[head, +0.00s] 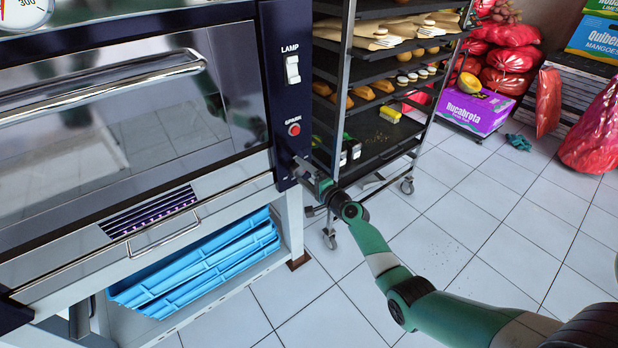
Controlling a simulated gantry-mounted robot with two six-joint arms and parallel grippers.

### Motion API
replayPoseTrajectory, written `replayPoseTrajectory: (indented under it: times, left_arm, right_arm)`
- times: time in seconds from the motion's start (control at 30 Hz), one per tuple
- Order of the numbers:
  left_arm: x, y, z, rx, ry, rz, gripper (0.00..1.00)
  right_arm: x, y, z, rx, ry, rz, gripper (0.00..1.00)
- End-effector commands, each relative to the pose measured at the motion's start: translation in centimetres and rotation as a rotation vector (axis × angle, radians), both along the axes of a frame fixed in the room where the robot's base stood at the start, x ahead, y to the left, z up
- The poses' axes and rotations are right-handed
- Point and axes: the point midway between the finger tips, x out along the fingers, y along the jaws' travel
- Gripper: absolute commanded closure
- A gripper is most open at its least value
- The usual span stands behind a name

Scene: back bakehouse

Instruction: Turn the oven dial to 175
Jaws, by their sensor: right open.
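The oven (110,130) fills the left of the head view, with a dark control panel (283,95) on its right edge. The panel bears a white LAMP switch (292,69) and a red SPARK button (294,129). My right gripper (302,170) is open at the lower end of this panel, below the red button. Its fingers point at the panel. I cannot make out a dial there; the gripper covers that spot, and contact cannot be told. My left gripper is not in view.
A wheeled rack (345,80) with trays of baked goods stands close behind my right gripper. Blue trays (200,265) lie under the oven. A purple box (470,108) and red sacks (512,60) are at the back right. The tiled floor (480,230) is mostly clear.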

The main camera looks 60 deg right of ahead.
Motion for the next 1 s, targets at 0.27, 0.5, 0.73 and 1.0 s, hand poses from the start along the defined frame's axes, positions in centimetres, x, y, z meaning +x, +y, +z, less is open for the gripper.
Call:
replayPoseTrajectory:
  times: [0.27, 0.5, 0.73, 1.0]
  left_arm:
    - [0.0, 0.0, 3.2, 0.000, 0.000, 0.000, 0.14]
    - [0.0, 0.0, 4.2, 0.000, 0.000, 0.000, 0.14]
    - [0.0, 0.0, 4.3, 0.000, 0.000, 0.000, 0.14]
    - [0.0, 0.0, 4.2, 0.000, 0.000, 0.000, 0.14]
  right_arm:
    - [-5.0, 2.3, 1.0, 0.001, 0.001, -0.003, 0.08]
    - [-9.2, 4.4, 1.0, 0.001, 0.001, -0.002, 0.08]
    - [-10.1, 4.9, 1.0, 0.000, 0.000, 0.000, 0.08]
    - [-10.1, 4.9, 1.0, 0.000, -0.001, 0.000, 0.08]
